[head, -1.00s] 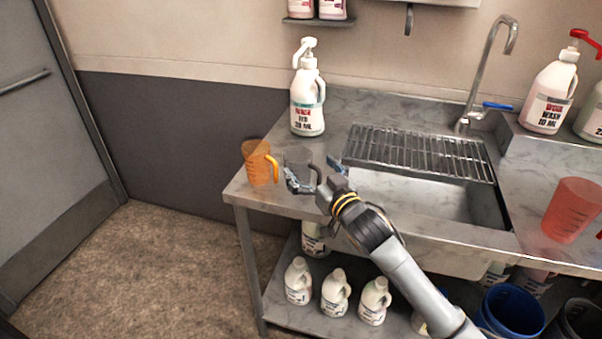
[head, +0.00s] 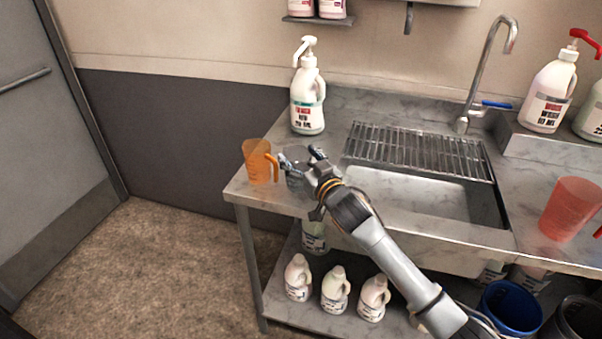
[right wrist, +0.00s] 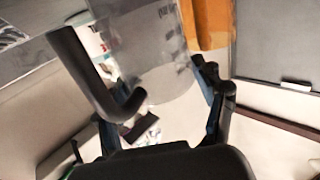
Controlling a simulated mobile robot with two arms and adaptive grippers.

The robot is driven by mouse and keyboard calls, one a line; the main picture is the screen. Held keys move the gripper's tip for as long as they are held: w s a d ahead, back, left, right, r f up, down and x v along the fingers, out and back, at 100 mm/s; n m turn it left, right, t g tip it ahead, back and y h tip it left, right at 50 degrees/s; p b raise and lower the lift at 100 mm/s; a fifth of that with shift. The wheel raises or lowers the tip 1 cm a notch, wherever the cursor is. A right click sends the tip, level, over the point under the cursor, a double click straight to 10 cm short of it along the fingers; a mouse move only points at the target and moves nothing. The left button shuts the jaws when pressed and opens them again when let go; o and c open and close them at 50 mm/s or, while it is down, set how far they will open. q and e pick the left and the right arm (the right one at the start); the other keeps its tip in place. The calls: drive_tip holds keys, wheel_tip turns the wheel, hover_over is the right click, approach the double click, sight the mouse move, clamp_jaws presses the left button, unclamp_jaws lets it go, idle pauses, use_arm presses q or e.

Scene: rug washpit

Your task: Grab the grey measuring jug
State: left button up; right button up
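The grey measuring jug (head: 297,151) stands on the left part of the steel counter, mostly hidden behind my right gripper (head: 302,160) in the head view. In the right wrist view the jug (right wrist: 150,50) is clear and smoky, with a dark handle (right wrist: 88,65) on the left side. My right gripper (right wrist: 160,100) is open there, one finger on each side of the jug's near part. The handle shows in front of the left finger. I cannot tell whether the fingers touch the jug. My left gripper is not in view.
An orange jug (head: 256,165) stands close to the left of the grey one. A white pump bottle (head: 307,105) stands behind. The sink (head: 425,205) with a wire rack (head: 420,150) lies to the right; a red jug (head: 570,208) is farther right.

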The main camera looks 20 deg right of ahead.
drive_tip(key=shift+c, duration=0.6)
drive_tip(key=shift+r, duration=0.1)
